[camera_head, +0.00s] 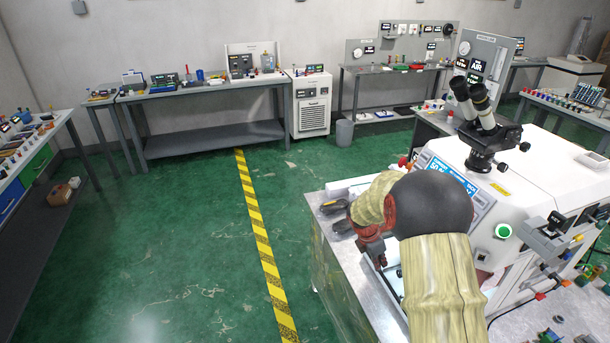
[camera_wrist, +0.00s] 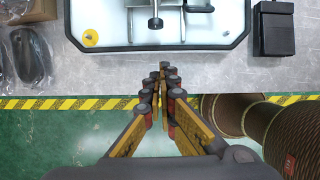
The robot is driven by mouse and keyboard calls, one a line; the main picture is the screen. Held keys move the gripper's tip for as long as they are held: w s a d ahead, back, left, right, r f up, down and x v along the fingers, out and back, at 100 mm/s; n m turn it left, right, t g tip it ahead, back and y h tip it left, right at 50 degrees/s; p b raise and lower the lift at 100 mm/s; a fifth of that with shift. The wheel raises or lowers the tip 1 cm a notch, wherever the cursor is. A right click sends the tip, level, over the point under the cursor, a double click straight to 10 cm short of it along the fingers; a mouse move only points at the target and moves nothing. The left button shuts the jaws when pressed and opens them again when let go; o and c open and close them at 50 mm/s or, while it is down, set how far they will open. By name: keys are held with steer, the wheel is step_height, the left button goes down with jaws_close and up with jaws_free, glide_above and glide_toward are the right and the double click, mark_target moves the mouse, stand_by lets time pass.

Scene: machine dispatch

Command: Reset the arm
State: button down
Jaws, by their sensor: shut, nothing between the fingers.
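My gripper shows in the wrist view (camera_wrist: 163,72), with its fingers running together to a closed tip and nothing between them. It points at the front edge of a grey metal bench (camera_wrist: 115,72), close to a dark-rimmed white tray (camera_wrist: 110,20).
A white machine with a black microscope (camera_head: 484,130) stands on the bench (camera_head: 330,225) beside my arm. In the wrist view a black box (camera_wrist: 273,30) lies right of the tray and bagged items (camera_wrist: 30,55) lie left. Green floor (camera_head: 190,220) with a yellow-black stripe (camera_head: 258,220) is clear.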

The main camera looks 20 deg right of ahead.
steer(key=s+a+m+g+y, duration=0.15)
steer(key=s+a+m, duration=0.25)
steer(key=s+m, duration=0.45)
steer(key=s+a+r+m+t+y+b, duration=0.3)
steer(key=s+a+r+m+t+b, duration=0.4)
steer(key=s+a+r, duration=1.2)
steer(key=s+a+m+b, duration=0.1)
steer(key=m, duration=0.2)
steer(key=shift+s+a+r, duration=0.25)
steer(key=shift+s+r, duration=0.05)
steer(key=shift+r, duration=0.1)
